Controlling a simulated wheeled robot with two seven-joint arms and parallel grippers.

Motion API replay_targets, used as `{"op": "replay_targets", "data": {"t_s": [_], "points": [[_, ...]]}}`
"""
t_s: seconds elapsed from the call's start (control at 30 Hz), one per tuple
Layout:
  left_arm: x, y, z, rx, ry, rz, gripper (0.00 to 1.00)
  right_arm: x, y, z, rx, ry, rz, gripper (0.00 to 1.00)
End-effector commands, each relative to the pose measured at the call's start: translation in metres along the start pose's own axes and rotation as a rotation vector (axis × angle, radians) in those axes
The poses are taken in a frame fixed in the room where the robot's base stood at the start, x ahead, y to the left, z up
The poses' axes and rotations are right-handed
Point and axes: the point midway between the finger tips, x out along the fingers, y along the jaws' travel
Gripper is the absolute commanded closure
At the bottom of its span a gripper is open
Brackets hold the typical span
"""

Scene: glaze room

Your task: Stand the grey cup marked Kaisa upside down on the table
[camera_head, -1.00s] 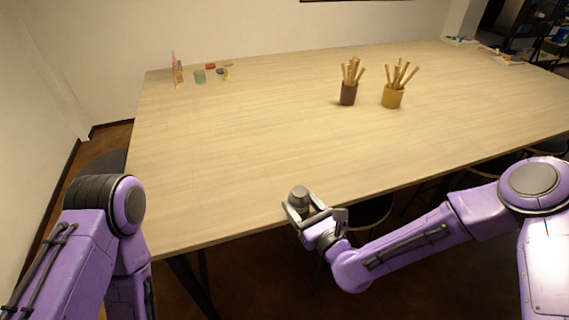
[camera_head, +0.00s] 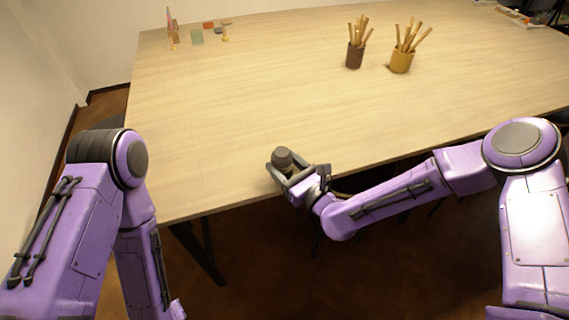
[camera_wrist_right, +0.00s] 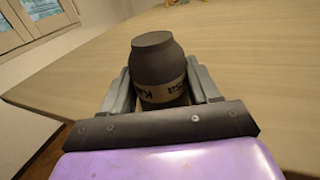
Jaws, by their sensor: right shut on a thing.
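The grey cup marked Kaisa (camera_head: 283,158) is held in my right gripper (camera_head: 281,172), above the table's near edge in the head view. In the right wrist view the cup (camera_wrist_right: 160,65) stands between the two fingers of the gripper (camera_wrist_right: 163,92), with a closed, flat end up. Its pale band carries dark lettering that appears upside down. The cup's lower end is hidden by the gripper, and I cannot tell whether it touches the table (camera_head: 230,120). My left arm shows at the left, but its gripper is out of view.
A brown pot (camera_head: 354,58) and a yellow pot (camera_head: 402,62), both with wooden tools, stand farther back. A green cup (camera_head: 197,37) and several small items are at the far left. The table's middle and left are clear. A wall bounds the left side.

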Motion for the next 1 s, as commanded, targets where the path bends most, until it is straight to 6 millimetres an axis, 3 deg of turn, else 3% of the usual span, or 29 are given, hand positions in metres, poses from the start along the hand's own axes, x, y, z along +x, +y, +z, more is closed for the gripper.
{"op": "replay_targets", "data": {"t_s": [0.3,0.33,0.4,0.77,1.0], "points": [[0.005,0.001,0.002,0.000,0.000,0.000,0.57,0.000,0.000,-0.004,0.000,-0.001,0.000,0.66],[0.005,0.000,0.002,0.000,0.000,0.000,0.57,0.000,0.000,-0.004,0.000,-0.001,0.000,0.33],[0.004,0.000,0.002,0.000,0.000,0.000,0.57,0.000,0.000,-0.004,0.000,-0.001,0.000,0.10],[0.008,0.001,0.003,0.000,0.000,0.000,0.57,-0.007,0.000,-0.006,0.000,0.001,0.000,0.10],[0.027,0.002,0.011,0.000,0.000,0.000,0.57,-0.060,-0.001,-0.008,0.003,-0.001,-0.003,0.10]]}}
